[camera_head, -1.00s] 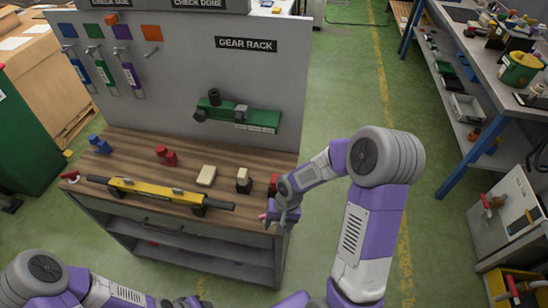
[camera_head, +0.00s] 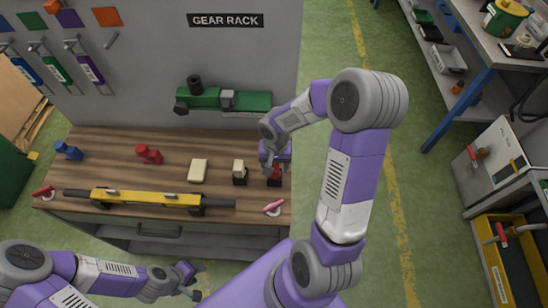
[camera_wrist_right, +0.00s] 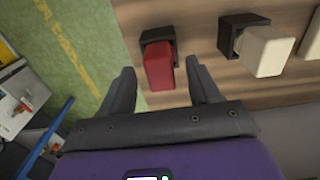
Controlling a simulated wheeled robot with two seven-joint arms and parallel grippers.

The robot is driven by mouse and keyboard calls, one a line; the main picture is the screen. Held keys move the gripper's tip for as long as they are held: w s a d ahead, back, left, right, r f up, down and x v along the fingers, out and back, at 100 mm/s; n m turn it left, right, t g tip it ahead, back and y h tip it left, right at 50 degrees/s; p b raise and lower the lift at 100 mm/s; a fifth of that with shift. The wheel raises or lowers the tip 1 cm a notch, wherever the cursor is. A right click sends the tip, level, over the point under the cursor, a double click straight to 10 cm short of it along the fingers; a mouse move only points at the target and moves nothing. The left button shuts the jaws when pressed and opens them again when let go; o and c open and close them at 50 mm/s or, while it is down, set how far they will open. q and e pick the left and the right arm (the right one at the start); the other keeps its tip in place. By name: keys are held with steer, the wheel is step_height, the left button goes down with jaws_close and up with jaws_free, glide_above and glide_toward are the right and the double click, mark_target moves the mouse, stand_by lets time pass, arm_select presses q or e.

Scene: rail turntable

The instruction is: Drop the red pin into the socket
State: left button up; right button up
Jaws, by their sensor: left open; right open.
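A red block (camera_head: 275,172) stands in a small black holder at the right end of the wooden table; I cannot tell whether it is the task's pin. My right gripper (camera_head: 270,159) is open just above and beside it. In the right wrist view, the red block (camera_wrist_right: 159,66) lies between the open fingers (camera_wrist_right: 160,78), with gaps on both sides. My left gripper (camera_head: 190,280) is open and empty before the table. No socket is clearly identifiable.
A cream block in a black holder (camera_head: 240,171) stands close left of the red block. A cream block (camera_head: 198,170), red piece (camera_head: 149,153), blue piece (camera_head: 68,150) and yellow bar (camera_head: 145,197) lie on the table.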

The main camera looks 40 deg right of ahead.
steer(key=shift+f, duration=0.85)
steer(key=shift+c, duration=0.4)
steer(key=shift+r, duration=0.1)
jaws_close()
